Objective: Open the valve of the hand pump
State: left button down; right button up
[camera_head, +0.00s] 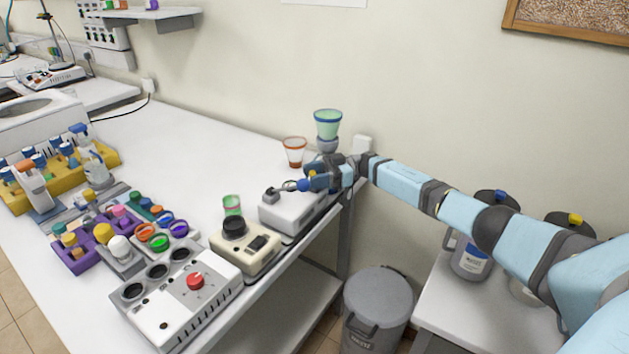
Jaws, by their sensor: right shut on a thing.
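My right gripper (311,182) is at the back right of the bench, above a white box-shaped device (290,211). It is shut on a small blue and dark piece with a round part (289,186) at its left end, which looks like the hand pump. The fingers hide much of this piece. The valve is too small to make out, so I cannot tell whether it is open or which part the fingers grip. A funnel with a green cup (328,124) stands upright just behind the gripper. My left gripper is not in view.
An orange-rimmed cup (294,151) stands left of the funnel. A beige device (245,246) and a white control box with a red knob (178,298) line the bench's front edge. A grey bin (376,310) stands on the floor. The middle of the bench (195,150) is clear.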

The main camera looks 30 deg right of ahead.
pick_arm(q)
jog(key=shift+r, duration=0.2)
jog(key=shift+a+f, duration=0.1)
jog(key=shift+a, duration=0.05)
pick_arm(e)
jog(key=o, duration=0.9)
pick_arm(q)
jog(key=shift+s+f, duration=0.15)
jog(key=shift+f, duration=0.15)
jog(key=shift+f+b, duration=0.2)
jog(key=shift+b, duration=0.75)
pick_arm(e)
jog(key=v, duration=1.3)
jog(key=shift+s+d, duration=0.1)
jog(key=shift+d, duration=0.3)
